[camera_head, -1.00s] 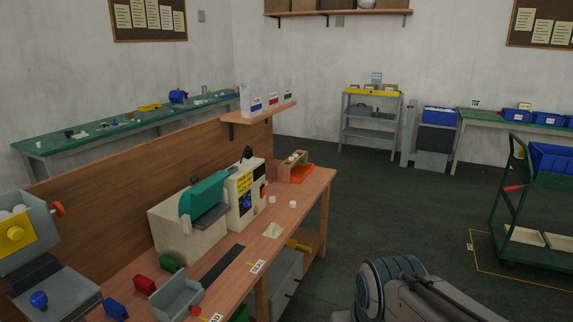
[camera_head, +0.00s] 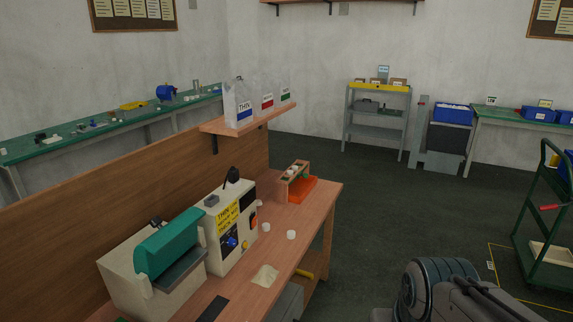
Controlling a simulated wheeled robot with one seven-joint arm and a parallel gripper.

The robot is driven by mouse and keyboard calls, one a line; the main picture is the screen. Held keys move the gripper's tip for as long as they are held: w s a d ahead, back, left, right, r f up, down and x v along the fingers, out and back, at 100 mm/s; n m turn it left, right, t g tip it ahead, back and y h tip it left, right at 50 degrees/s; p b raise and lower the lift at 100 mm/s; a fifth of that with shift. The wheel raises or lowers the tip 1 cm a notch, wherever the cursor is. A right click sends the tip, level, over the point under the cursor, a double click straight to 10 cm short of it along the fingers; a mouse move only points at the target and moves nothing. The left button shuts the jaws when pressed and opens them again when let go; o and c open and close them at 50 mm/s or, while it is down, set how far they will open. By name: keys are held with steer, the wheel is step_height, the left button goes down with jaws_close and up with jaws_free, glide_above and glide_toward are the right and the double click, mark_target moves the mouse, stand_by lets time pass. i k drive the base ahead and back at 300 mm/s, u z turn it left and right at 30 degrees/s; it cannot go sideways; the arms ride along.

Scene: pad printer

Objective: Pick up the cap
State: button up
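Two small white round pieces that look like caps stand on the wooden workbench (camera_head: 308,222). One cap (camera_head: 291,234) is near the bench's front edge, and another cap (camera_head: 266,227) is just left of it, close to the cream machine. I cannot tell from the view which one the task means. My arm shows at the lower right, apart from the bench. My gripper is not in view.
A cream machine (camera_head: 222,252) with a yellow label and a teal-topped machine (camera_head: 168,245) stand on the bench. An orange tray and wooden rack (camera_head: 301,188) sit at its far end. A green cart (camera_head: 545,250) stands right. Open floor (camera_head: 385,220) lies between.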

mark_target(291, 235)
steer(key=u, duration=0.15)
steer(key=i, duration=0.35)
steer(key=z, duration=0.15)
steer(key=k, duration=0.4)
steer(key=z, duration=0.7)
steer(key=i, duration=1.5)
steer(key=u, duration=1.6)
steer(key=i, duration=0.65)
steer(key=u, duration=0.65)
